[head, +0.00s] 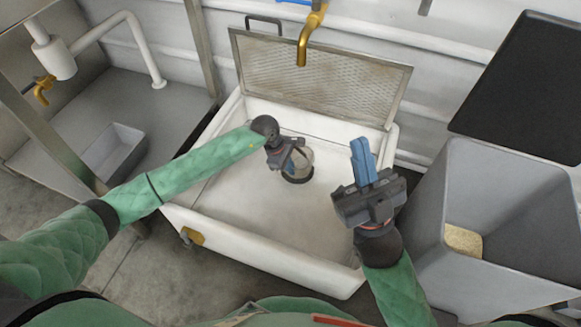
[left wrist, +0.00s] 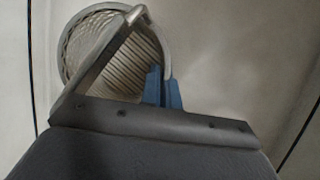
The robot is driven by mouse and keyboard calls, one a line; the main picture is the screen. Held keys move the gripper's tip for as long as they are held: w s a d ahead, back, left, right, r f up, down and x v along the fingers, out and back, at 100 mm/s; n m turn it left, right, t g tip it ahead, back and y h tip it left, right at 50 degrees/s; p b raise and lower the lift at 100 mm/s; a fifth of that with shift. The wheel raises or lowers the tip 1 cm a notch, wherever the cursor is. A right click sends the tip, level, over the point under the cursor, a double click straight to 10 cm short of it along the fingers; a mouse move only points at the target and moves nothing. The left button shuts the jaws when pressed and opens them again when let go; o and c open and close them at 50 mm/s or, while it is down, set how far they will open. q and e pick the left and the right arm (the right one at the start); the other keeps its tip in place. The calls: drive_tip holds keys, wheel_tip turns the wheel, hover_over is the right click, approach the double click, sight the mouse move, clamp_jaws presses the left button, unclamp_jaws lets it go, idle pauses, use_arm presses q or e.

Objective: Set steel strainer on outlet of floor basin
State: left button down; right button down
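The steel strainer (head: 306,158) is a small round basket over the white floor basin (head: 235,205). In the left wrist view the strainer (left wrist: 88,45) shows its ribbed inside, pale rim and an angled bar. My left gripper (head: 294,156) is at the strainer's upper left in the head view. Its blue fingers (left wrist: 162,88) are close together at the rim and look shut on it. A dark ring (head: 298,178) shows at the strainer's foot; whether it is the outlet, and whether the strainer touches it, I cannot tell. My right gripper (head: 362,158) is empty, its blue fingers together.
A perforated panel (head: 320,75) stands along the basin's back edge. A brass tap (head: 309,40) hangs above it. A grey bin (head: 500,210) with a beige block (head: 463,241) stands to the right. A grey tray (head: 113,150) lies at left. The basin floor is otherwise clear.

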use_arm(q)
drive_tip(key=shift+f, duration=0.2)
drive_tip(key=shift+f, duration=0.4)
drive_tip(key=shift+b, duration=0.3)
drive_tip(key=c, duration=1.6)
unclamp_jaws()
